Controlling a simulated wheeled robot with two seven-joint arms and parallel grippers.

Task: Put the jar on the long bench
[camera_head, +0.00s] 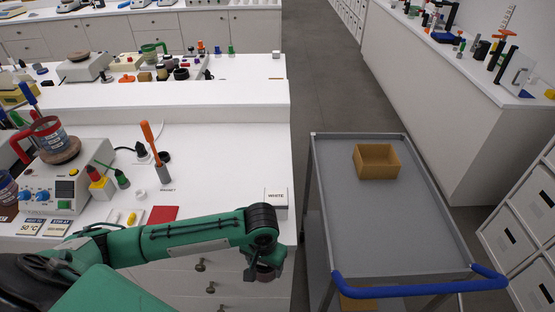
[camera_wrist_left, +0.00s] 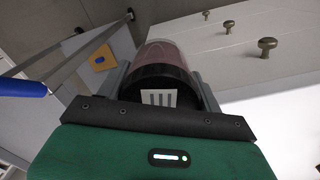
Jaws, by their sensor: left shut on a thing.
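My left gripper (camera_wrist_left: 163,78) is shut on a jar (camera_wrist_left: 168,54). The jar has pinkish-red contents and a black end with a white striped label, and sits between the two fingers. In the head view my left arm reaches across the near white bench (camera_head: 223,155), and its dark wrist end hangs in front of the drawers by the right corner. The jar is mostly hidden there. A long white bench (camera_head: 440,112) stands at the right; the pictures do not settle which bench is the long one. My right gripper is not in view.
A grey cart (camera_head: 385,225) with a blue handle (camera_head: 420,286) and an open yellow box (camera_head: 377,161) stands right of the near bench. A WHITE card (camera_head: 276,197), red mat (camera_head: 163,214) and hotplate (camera_head: 60,180) are on that bench. Floor (camera_head: 325,80) is clear behind the cart.

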